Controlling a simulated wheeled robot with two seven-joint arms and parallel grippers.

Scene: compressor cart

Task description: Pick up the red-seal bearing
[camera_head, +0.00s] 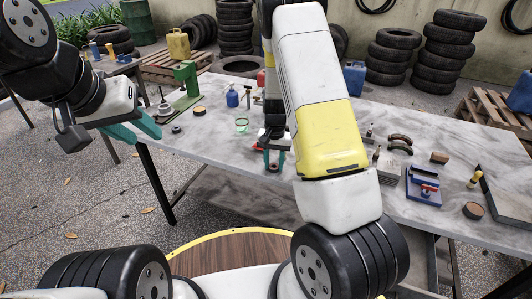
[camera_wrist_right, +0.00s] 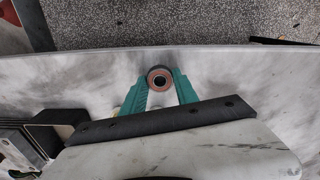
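A small ring-shaped bearing with a reddish-brown face (camera_wrist_right: 159,79) is between the teal fingertips of my right gripper (camera_wrist_right: 160,84) in the right wrist view. Both fingertips appear to touch its sides. In the head view the bearing (camera_head: 273,167) shows as a dark ring low between the fingers of my right gripper (camera_head: 273,161), near the front edge of the marble-topped table (camera_head: 225,151). I cannot tell whether it is clear of the tabletop. My left gripper (camera_head: 146,131) is open and empty, left of the table's left end.
A blue fixture (camera_head: 424,188) and a round brown-topped piece (camera_head: 473,210) are at the right. My right arm hides the table's middle.

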